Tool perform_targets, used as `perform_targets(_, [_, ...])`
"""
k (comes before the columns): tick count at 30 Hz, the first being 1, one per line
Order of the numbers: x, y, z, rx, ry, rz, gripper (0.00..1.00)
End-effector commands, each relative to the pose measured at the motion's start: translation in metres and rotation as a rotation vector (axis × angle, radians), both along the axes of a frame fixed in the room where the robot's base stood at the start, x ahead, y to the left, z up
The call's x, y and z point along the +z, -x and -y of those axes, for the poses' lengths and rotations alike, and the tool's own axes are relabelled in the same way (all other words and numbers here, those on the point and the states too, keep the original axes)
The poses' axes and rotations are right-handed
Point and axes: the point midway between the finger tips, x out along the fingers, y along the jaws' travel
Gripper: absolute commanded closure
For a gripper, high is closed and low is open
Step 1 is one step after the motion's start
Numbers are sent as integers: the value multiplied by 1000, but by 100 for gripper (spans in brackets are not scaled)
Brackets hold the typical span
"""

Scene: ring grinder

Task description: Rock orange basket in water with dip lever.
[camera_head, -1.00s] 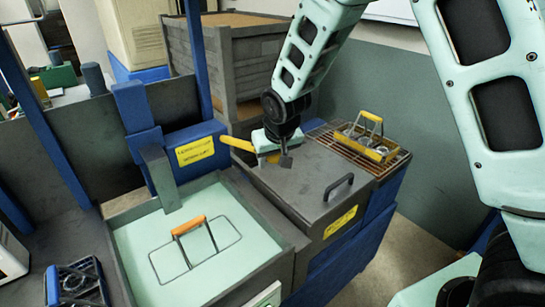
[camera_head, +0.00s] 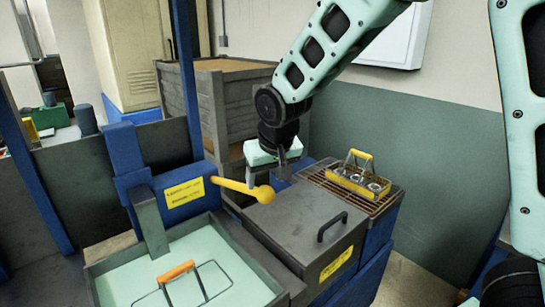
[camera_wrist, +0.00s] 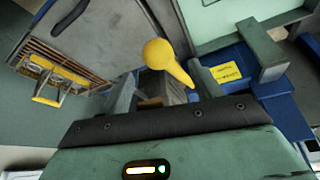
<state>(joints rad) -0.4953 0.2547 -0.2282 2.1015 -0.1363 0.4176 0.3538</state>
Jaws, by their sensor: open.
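The orange-handled basket (camera_head: 176,272) sits in the pale green water of the tank (camera_head: 222,281), its wire frame partly submerged and cut off by the lower edge of the head view. The yellow dip lever (camera_head: 243,188) sticks out rightward from the blue lever box (camera_head: 182,193) and ends in a round knob. It also shows in the wrist view (camera_wrist: 166,60), just beyond the fingers. My gripper (camera_head: 268,178) is open and empty, with its fingers pointing down close by the knob. I cannot tell whether a finger touches it.
A dark lid with a black handle (camera_head: 332,226) lies right of the tank. Behind it, a yellow-handled basket (camera_head: 358,177) with round parts stands on a brown grate (camera_head: 382,204). A grey wooden crate (camera_head: 236,90) stands behind my gripper.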

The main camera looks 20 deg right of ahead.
Motion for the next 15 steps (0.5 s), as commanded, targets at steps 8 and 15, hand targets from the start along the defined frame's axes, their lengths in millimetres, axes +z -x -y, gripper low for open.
perform_targets(8, [54, 22, -1, 1, -2, 4, 36])
perform_targets(15, [74, 31, -1, 1, 0, 1, 36])
